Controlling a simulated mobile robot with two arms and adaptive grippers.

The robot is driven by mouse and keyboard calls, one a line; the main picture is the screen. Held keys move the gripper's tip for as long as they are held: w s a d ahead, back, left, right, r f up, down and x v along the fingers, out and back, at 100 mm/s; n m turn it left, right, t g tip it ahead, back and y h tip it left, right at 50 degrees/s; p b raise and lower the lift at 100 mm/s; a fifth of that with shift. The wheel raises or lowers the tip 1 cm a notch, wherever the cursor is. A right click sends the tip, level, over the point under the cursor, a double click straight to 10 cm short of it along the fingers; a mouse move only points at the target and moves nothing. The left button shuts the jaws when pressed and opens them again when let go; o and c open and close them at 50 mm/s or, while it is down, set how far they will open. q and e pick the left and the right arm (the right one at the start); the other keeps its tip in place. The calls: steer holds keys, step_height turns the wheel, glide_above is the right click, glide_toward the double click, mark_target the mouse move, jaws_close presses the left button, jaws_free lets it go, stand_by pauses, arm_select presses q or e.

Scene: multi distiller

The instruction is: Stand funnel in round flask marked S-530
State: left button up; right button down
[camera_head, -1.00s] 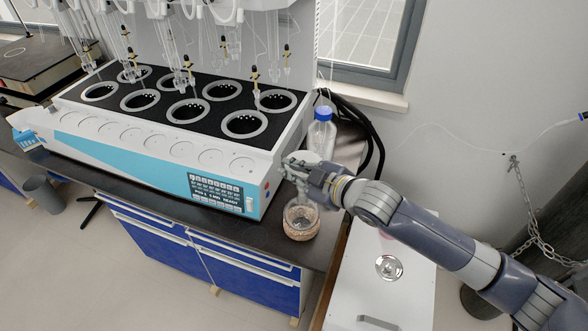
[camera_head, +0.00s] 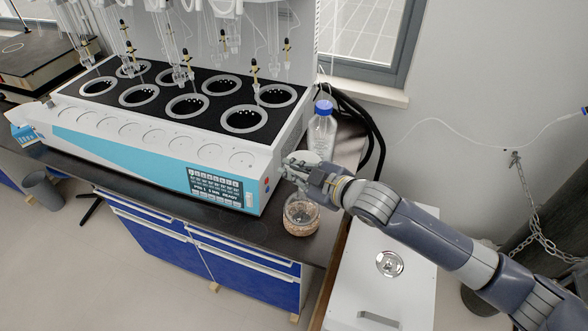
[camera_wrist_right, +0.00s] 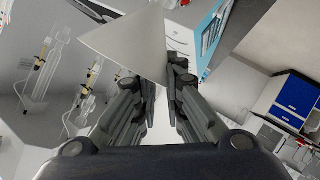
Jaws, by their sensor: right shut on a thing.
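A round glass flask (camera_head: 300,212) stands in a cork-coloured ring near the front right corner of the dark bench; no marking on it is readable. My right gripper (camera_head: 296,172) is above the flask, close to its neck, and covers part of it. In the right wrist view, this gripper (camera_wrist_right: 163,82) is shut on a pale cone-shaped funnel (camera_wrist_right: 130,42), with the cone beyond the fingertips. In the head view the funnel is hard to make out at the gripper, so I cannot tell whether its stem is inside the neck. My left gripper is not in view.
The white and blue distiller (camera_head: 150,150) stands left of the flask, with several round wells and hanging glassware. A clear bottle with a blue cap (camera_head: 321,133) stands behind the gripper. Black hoses (camera_head: 369,125) run behind it. A white cabinet (camera_head: 385,285) is at the lower right.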

steer(key=shift+f+b, duration=0.3)
steer(key=shift+f, duration=0.3)
steer(key=c, duration=1.6)
jaws_free()
steer(key=v, duration=1.2)
